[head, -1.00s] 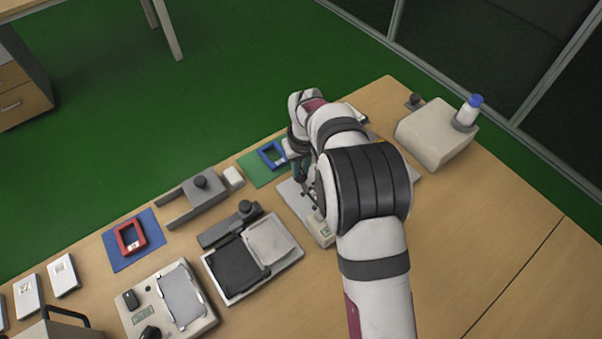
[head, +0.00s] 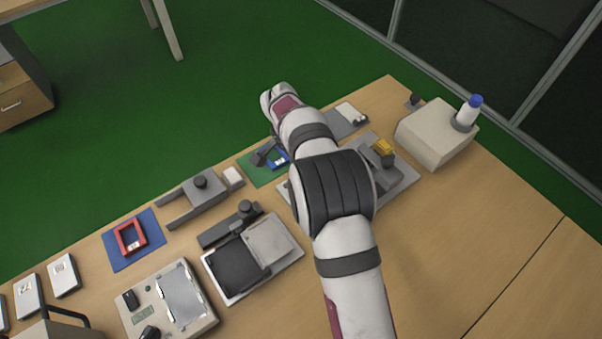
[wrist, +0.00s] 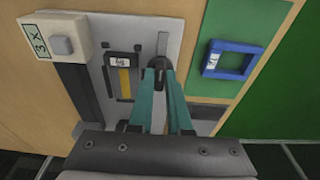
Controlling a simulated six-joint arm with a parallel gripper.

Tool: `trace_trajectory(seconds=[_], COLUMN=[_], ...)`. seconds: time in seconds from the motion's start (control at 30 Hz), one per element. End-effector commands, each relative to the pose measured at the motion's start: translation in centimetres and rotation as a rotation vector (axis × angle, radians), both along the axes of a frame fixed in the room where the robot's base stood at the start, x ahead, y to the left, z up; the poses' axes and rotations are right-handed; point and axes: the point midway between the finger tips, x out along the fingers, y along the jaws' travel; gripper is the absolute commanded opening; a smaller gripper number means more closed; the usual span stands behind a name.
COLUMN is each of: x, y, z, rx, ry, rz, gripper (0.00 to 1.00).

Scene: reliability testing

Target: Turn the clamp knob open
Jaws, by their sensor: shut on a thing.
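The clamp knob (wrist: 158,62) is a small dark round knob on a pale grey fixture plate (wrist: 185,30), seen in the wrist view. A thin grey bar stands just above it in that picture. My gripper (wrist: 159,73) has its teal fingers drawn together at the tips, shut on the knob, whose sides are partly covered by the fingertips. A dark holder with a yellow strip (wrist: 124,80) lies left of the knob on the same plate. In the head view my arm hides the knob and the fingertips.
A blue frame (wrist: 229,61) on a green mat lies right of the plate in the wrist view. A white block marked 3 X (wrist: 58,46) is at its upper left. In the head view, a grey device with a yellow top (head: 384,147) stands right of my arm.

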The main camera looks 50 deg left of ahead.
Motion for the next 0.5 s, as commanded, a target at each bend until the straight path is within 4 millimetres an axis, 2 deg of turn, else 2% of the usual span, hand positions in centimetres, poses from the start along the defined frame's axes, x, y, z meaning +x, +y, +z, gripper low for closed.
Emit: trace_trajectory(seconds=[0.13,0.17,0.27,0.5], x=[-0.24,-0.24,-0.2,-0.11], y=[0.25,0.26,0.22,0.15], z=[0.03,0.04,0.05,0.07], rx=[0.006,0.006,0.006,0.004], ry=[0.002,0.002,0.001,0.001], rz=[-0.001,-0.001,0.0,0.0], gripper=[0.0,0.2,0.36,0.36])
